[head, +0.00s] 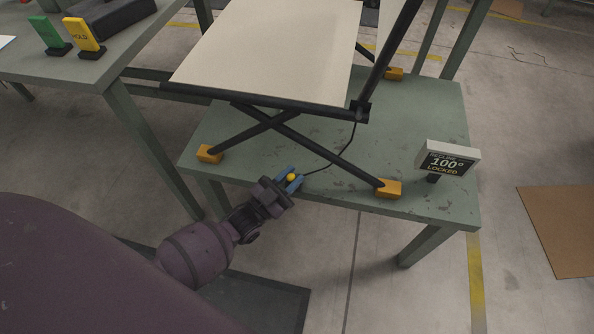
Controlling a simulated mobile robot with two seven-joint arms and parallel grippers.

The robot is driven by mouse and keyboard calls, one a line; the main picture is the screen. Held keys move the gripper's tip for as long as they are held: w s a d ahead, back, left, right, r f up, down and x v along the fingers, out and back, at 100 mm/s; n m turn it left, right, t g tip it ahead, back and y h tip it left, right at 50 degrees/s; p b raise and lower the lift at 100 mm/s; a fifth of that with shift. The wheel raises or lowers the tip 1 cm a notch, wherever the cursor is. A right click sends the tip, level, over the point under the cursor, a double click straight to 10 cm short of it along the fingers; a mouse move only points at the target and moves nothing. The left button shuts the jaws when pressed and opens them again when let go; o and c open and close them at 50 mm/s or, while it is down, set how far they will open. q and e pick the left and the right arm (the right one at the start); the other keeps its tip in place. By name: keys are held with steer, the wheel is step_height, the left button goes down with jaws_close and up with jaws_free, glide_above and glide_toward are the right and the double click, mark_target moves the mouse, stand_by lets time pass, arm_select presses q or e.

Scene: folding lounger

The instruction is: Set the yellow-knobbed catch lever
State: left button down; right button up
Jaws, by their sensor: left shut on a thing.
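The lounger's pale panel (270,50) rests on a dark crossed-leg frame (275,128) with orange feet, standing on a green table. The catch lever's yellow knob (292,177) shows near the table's front edge. My left gripper (292,181), with blue fingertips, is shut around the knob. The lever below the knob is hidden by the gripper. A thin black cable (335,158) curves from beside the knob up to the frame's corner. My right gripper is not in view.
A small display (447,158) at the table's right reads "100°" and "LOCKED". The green table (420,120) has bare room around the feet. Another table at upper left holds a green card (47,32), a yellow card (84,36) marked HOLD and a dark box (110,12).

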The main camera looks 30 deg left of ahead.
arm_select(q)
steer(key=shift+s+f+m+t+h+b, duration=0.3)
steer(key=shift+f+m, duration=0.1)
steer(key=shift+h, duration=0.3)
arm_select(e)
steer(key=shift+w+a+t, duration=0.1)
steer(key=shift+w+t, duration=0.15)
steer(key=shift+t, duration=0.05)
arm_select(q)
steer(key=shift+d+r+m, duration=0.1)
steer(key=shift+r+m, duration=0.05)
steer(key=shift+m, duration=0.15)
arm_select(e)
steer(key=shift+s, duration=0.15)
arm_select(q)
steer(key=c, duration=1.1)
jaws_free()
steer(key=shift+o, duration=0.2)
steer(key=v, duration=1)
steer(key=shift+s, duration=0.3)
